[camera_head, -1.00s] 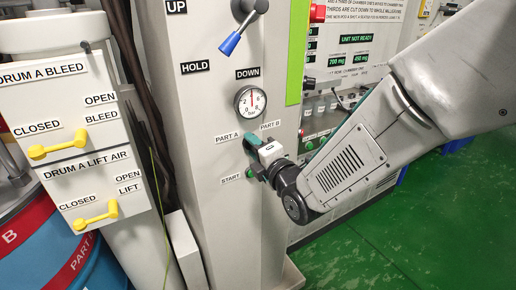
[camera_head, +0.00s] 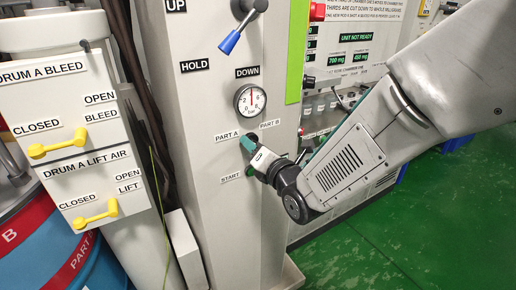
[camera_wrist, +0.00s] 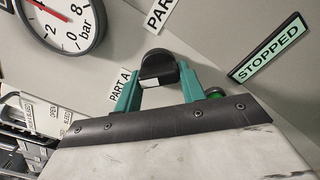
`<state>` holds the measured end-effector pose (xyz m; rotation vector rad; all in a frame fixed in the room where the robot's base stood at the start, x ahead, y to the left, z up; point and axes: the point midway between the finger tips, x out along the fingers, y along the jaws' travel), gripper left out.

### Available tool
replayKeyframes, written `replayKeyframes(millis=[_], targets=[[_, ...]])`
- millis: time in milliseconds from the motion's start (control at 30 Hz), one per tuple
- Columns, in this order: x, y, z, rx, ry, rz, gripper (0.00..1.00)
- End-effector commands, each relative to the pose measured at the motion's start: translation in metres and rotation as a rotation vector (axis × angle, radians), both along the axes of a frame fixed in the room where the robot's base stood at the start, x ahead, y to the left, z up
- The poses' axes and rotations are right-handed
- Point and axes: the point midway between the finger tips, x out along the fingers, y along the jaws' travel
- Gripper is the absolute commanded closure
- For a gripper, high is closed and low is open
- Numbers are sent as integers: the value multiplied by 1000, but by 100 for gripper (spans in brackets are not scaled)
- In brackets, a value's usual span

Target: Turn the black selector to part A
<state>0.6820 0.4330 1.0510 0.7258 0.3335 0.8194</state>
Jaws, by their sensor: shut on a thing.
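The black selector (camera_wrist: 157,66) shows in the wrist view between the two green fingers of my gripper (camera_wrist: 160,82), which is shut on it. A white patch shows on the selector's near side. The PART A label (camera_wrist: 121,85) lies to the left of the fingers and part of the PART B label (camera_wrist: 160,14) lies above. In the head view my gripper (camera_head: 248,146) is at the grey column, between and just below the PART A label (camera_head: 227,136) and PART B label (camera_head: 270,124). It hides the selector there. I cannot tell which label the selector points to.
A pressure gauge (camera_head: 250,100) is just above the selector, and a blue-tipped lever (camera_head: 231,41) higher up. A green button (camera_head: 250,171) by the START label is close below my gripper. A STOPPED sign (camera_wrist: 269,48) shows in the wrist view. Yellow-handled valves (camera_head: 58,145) are at left.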

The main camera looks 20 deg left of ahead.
Motion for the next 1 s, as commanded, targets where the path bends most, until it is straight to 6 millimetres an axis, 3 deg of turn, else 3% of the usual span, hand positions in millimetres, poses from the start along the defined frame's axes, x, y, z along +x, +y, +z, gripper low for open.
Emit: replayKeyframes(millis=[367,400,467,767,1000], targets=[[-2,2,0,-4,-6,6,83],[-2,2,0,-4,-6,6,54],[-1,2,0,-3,-5,5,38],[0,-2,0,-3,-4,0,38],[-21,-26,0,-4,-3,-1,38]])
